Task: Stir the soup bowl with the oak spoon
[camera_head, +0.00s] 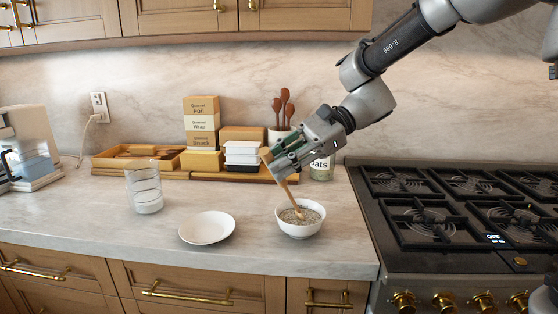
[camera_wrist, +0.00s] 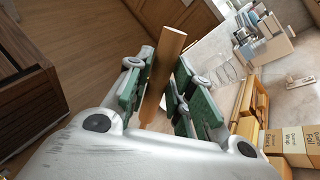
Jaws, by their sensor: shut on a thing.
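The white soup bowl (camera_head: 300,232) stands on the counter near its front edge, left of the stove, and holds a greyish speckled soup (camera_head: 311,214). My gripper (camera_head: 272,160) is above and slightly left of the bowl, shut on the handle of the oak spoon (camera_head: 289,196). In the wrist view the spoon's wide handle (camera_wrist: 166,55) passes between the green finger pads (camera_wrist: 155,92).
A white plate (camera_head: 207,229) lies left of the bowl, and a glass jar (camera_head: 144,190) stands further left. A wooden tray (camera_head: 236,176) with boxes, a crock of wooden spoons (camera_head: 284,108) and an oats jar (camera_head: 322,168) stand behind. The gas stove (camera_head: 459,213) is to the right.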

